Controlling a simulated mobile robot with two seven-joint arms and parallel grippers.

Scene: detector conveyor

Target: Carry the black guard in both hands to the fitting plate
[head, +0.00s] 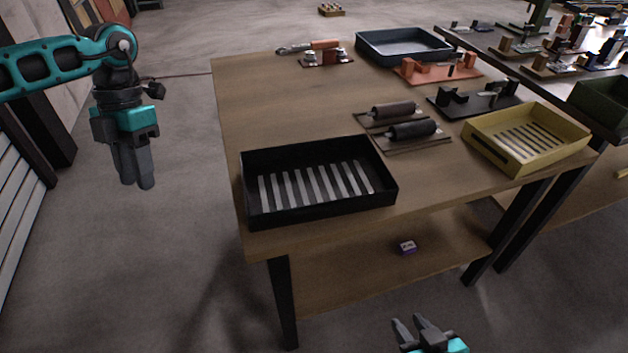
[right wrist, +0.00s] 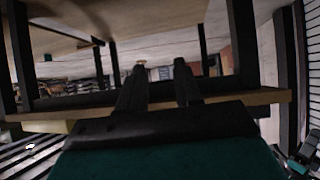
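The black guard (head: 325,207), a shallow black tray shape with a slotted floor, sits at the near left of the wooden table, close to its front edge. My left gripper (head: 137,186) hangs fingers down in the air left of the table, apart from the guard. Its fingers look close together, and I cannot tell whether they are open. My right gripper (head: 410,322) is low in front of the table; its fingers also show in the right wrist view (right wrist: 160,66), open and empty. I cannot tell which plate is the fitting plate.
A yellow slotted tray (head: 548,155) stands at the table's right. Two rollers on brown plates (head: 430,144), a black plate with fittings (head: 490,108), an orange one (head: 425,76) and a dark blue-grey tray (head: 400,50) stand behind.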

